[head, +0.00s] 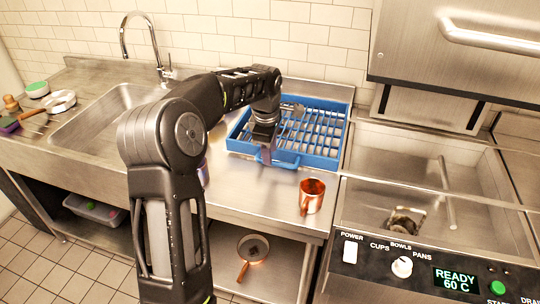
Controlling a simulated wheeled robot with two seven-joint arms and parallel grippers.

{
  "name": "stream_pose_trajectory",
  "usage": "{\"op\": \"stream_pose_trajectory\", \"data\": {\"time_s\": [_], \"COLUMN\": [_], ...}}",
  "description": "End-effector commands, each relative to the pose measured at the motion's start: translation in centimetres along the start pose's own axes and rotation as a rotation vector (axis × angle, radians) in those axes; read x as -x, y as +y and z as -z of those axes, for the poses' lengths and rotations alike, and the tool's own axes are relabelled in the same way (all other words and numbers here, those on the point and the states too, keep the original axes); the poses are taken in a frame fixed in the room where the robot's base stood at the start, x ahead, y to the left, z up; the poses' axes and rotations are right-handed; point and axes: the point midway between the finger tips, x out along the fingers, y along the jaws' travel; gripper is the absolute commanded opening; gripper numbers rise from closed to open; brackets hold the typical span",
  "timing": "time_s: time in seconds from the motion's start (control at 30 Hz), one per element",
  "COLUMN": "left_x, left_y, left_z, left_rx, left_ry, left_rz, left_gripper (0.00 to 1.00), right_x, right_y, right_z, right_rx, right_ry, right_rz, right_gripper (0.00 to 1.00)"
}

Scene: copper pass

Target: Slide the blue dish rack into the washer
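The blue dish rack (330,140) lies flat on the steel counter, left of the washer. It has a grid floor and a handle loop on its front side; some dark or metallic items seem to lie in its back part. My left gripper (266,158) points down at the rack's front edge by the handle; its fingers are small here and I cannot tell whether they are closed on it. The washer (375,165) stands at the right with its hood raised and its steel basin open. My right gripper is not in view.
A copper mug (312,196) stands on the counter in front of the rack, near the washer. A sink (105,115) with a tap is at the left. A copper pan (252,248) sits on the lower shelf. The washer's control panel (425,268) reads READY 60 C.

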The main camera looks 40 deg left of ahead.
Motion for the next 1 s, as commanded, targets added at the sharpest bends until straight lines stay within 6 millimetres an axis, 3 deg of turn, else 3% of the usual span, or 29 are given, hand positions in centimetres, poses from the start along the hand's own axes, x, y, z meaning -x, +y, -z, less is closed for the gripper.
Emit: {"op": "stream_pose_trajectory", "data": {"time_s": [0.2, 0.53, 1.0], "left_x": [-2.5, -2.9, -2.8], "left_y": [0.0, 0.0, 0.0], "left_z": [0.1, 0.0, 0.0], "left_rx": [0.001, 0.001, 0.001], "left_ry": [0.001, 0.001, 0.001], "left_rz": [0.001, 0.0, 0.0], "left_gripper": [0.36, 0.35, 0.0], "right_x": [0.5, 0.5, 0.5], "right_y": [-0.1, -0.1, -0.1], "right_z": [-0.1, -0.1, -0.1], "right_rx": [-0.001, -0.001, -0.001], "right_ry": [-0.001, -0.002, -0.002], "right_rz": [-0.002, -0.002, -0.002], "right_gripper": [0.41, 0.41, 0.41]}}
